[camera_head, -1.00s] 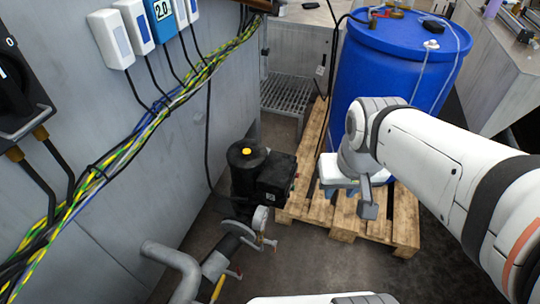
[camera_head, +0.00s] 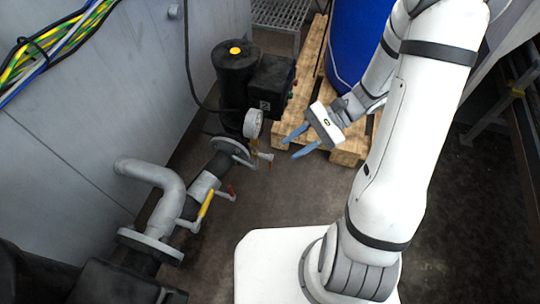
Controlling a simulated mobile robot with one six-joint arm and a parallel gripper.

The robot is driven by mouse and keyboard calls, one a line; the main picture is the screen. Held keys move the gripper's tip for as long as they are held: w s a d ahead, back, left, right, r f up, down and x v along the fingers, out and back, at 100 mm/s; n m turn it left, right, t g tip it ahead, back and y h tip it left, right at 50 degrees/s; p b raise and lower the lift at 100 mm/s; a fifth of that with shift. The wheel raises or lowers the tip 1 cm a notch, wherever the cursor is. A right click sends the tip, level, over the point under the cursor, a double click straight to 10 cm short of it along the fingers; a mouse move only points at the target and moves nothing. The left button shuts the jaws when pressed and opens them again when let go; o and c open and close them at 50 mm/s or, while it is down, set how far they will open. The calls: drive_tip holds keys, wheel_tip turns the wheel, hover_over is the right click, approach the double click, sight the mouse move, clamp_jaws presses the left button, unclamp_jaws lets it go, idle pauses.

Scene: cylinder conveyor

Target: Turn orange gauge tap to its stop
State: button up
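A round white-faced gauge (camera_head: 253,123) stands on the grey pipework, left of centre. Just below it is a small orange-yellow part (camera_head: 254,146), likely the gauge tap; its exact handle angle is too small to tell. My gripper (camera_head: 289,149) is to the right of the gauge, its two blue fingers spread apart, pointing left and empty. The fingertips look apart from the tap and gauge. How far they are in depth cannot be told.
A yellow lever (camera_head: 206,204) and small red handles (camera_head: 231,190) sit on the nearby pipe. A black pump (camera_head: 236,75) stands behind the gauge. A wooden pallet (camera_head: 345,155) with a blue drum (camera_head: 358,35) is behind my gripper. Dark floor is clear right of the pipes.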

sight(271, 161)
drive_tip(key=w+d+f+m+t+y+b, duration=0.1)
drive_tip(key=w+f+m+t+y+b, duration=0.15)
drive_tip(key=f, duration=0.45)
drive_tip(key=w+f+m+t+y+b, duration=0.1)
drive_tip(key=f+m+t+y+b, duration=0.1)
drive_tip(key=f+m+b, duration=0.3)
drive_tip(key=w+d+f+m+t+y+b, duration=0.1)
drive_tip(key=w+f+m+t+y, duration=0.15)
drive_tip(key=f, duration=0.55)
drive_tip(key=shift+h, duration=0.4)
drive_tip(key=a, duration=0.2)
drive_tip(key=a+b, duration=0.1)
drive_tip(key=a, duration=0.2)
drive_tip(key=w+a, duration=0.1)
drive_tip(key=a, duration=0.2)
drive_tip(key=shift+a+r, duration=0.1)
drive_tip(key=shift+r, duration=0.05)
clamp_jaws()
